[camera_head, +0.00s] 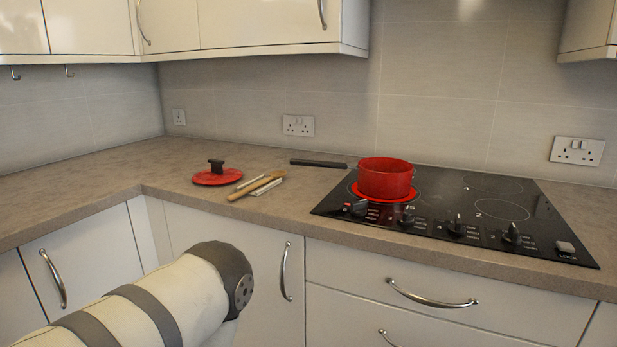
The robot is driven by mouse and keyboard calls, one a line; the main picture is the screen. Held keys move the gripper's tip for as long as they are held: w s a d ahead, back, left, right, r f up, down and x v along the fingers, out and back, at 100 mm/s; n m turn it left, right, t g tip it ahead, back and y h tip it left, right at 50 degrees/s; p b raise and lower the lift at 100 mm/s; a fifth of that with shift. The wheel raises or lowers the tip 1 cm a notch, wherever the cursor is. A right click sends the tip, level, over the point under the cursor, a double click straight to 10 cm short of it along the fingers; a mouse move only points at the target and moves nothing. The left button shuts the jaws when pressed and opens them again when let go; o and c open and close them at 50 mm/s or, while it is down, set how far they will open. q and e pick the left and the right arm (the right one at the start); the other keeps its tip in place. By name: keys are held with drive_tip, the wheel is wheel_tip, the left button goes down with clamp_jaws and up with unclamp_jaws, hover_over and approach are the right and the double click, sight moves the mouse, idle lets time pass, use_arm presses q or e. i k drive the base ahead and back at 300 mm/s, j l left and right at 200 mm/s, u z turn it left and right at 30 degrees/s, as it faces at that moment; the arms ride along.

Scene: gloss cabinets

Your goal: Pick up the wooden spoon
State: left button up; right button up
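A white and grey arm link of mine comes in from the lower left, below the counter top. Neither of my grippers shows in the head view.
A red lid (217,178) with a dark knob lies left of the spoon. A dark bar-shaped object (318,163) lies behind it. A red pot (385,179) stands on the black hob (470,205) to the right. Wall cabinets (250,25) overhang the back. The left countertop (75,205) is clear.

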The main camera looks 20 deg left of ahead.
sight(276, 175)
drive_tip(key=i+j+z, duration=0.15)
drive_tip(key=j, duration=0.6)
drive_tip(key=j+z, duration=0.15)
drive_tip(key=j, duration=0.6)
drive_tip(key=i, duration=0.05)
